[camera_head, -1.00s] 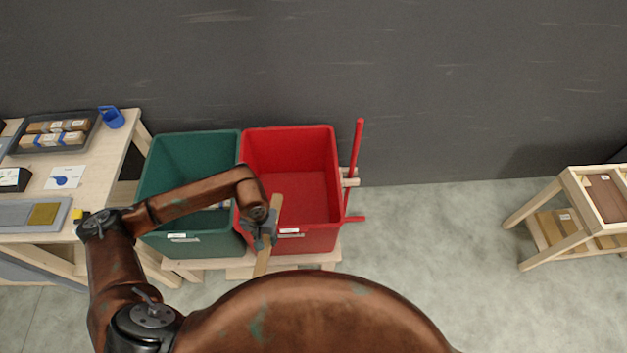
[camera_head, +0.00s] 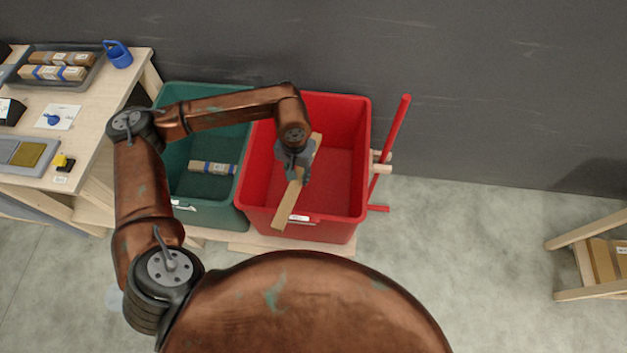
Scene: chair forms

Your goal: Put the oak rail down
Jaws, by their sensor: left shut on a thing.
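My left gripper (camera_head: 298,172) is shut on the oak rail (camera_head: 288,204), a light wooden bar. It holds the rail over the red bin (camera_head: 359,140). The rail is tilted in the picture, its near end crossing the bin's front rim and its far end over the bin's inside. The gripper hides the rail's middle. I cannot tell how high the rail is above the bin. My right gripper is not in view.
A green bin (camera_head: 170,95) with a labelled wooden piece (camera_head: 213,168) inside stands left of the red bin. A workbench (camera_head: 95,97) with a dark tray (camera_head: 55,83) and a blue cup (camera_head: 118,53) is at left. A wooden rack (camera_head: 590,236) is at right.

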